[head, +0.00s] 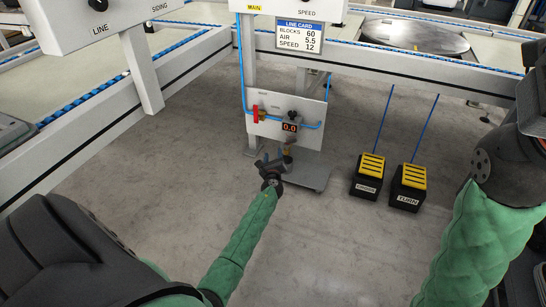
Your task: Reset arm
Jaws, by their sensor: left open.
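My left arm, in a green sleeve, reaches up from the bottom of the head view. Its dark gripper (268,163) is open, and I see nothing held in it. It shows just below a white valve panel (270,127), close to a small fitting (287,152) above a grey base plate (313,170). I cannot tell whether the gripper touches the fitting.
Two black pedal boxes with yellow tops stand on the floor: one label is unclear (368,177), the other (409,188) reads TURN. A line card (300,38) lists blocks 60, air 5.5, speed 12. Conveyor rails (110,108) run at left and back. Floor between is clear.

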